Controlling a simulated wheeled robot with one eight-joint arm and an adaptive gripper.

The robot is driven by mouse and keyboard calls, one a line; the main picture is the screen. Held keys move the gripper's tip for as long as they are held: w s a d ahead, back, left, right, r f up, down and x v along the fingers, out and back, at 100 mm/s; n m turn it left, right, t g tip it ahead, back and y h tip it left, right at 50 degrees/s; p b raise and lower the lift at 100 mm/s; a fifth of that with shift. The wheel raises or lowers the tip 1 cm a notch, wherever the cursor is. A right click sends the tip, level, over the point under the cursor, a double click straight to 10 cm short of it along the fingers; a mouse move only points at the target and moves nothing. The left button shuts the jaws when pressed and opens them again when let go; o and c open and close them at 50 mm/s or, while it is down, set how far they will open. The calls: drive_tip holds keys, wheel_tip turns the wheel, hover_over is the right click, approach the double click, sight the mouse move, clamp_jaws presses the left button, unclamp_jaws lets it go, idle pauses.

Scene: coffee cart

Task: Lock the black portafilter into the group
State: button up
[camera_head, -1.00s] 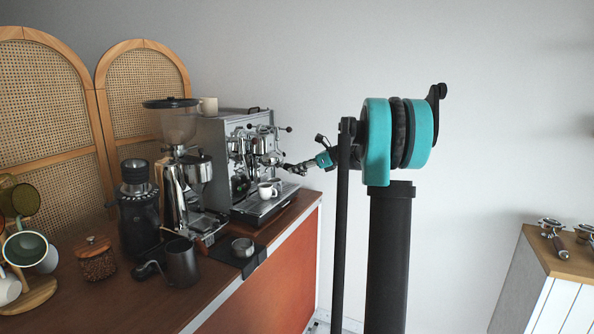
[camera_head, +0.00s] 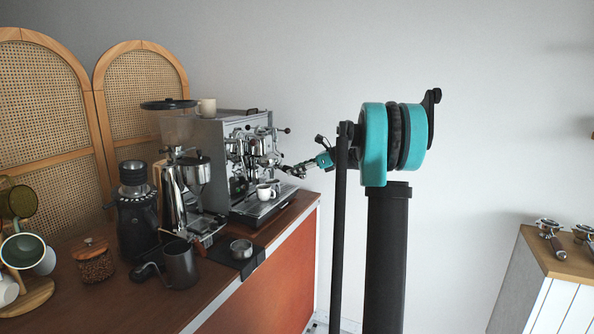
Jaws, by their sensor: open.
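The espresso machine (camera_head: 212,150) stands at the back of the counter, its group area (camera_head: 240,148) facing right. A dark shape that looks like the black portafilter (camera_head: 266,160) is at the group, with its handle side toward my gripper. It is too small to tell whether it is seated or turned in. My gripper (camera_head: 296,171) is open, just right of the machine front, close to that dark shape. I cannot tell whether its fingers touch or surround the handle.
A white cup (camera_head: 264,191) stands on the drip tray (camera_head: 252,211) below the group. A grinder (camera_head: 184,180) and a metal pitcher (camera_head: 181,266) stand left of the machine. More portafilters (camera_head: 548,229) lie on the cabinet at right. The wall side right of the counter is open.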

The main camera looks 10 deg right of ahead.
drive_tip(key=v, duration=1.2)
drive_tip(key=s+a+f+n+g+h, duration=0.1)
drive_tip(key=s+a+f+n+h, duration=0.1)
drive_tip(key=s+a+f+n, duration=0.45)
drive_tip(key=s+a+f+n+g+h, duration=0.1)
drive_tip(key=s+a+f+n+h, duration=0.25)
drive_tip(key=s+f, duration=0.55)
drive_tip(key=s+f+n+h, duration=0.2)
drive_tip(key=s+f+n, duration=0.5)
drive_tip(key=s, duration=0.5)
drive_tip(key=s+d+f+n+h, duration=0.1)
drive_tip(key=s+f+n+h, duration=0.2)
drive_tip(key=s+f+n, duration=0.4)
drive_tip(key=s+f, duration=0.4)
drive_tip(key=s, duration=0.1)
drive_tip(key=shift+f+g, duration=0.25)
drive_tip(key=shift+g, duration=0.05)
drive_tip(key=shift+h, duration=0.25)
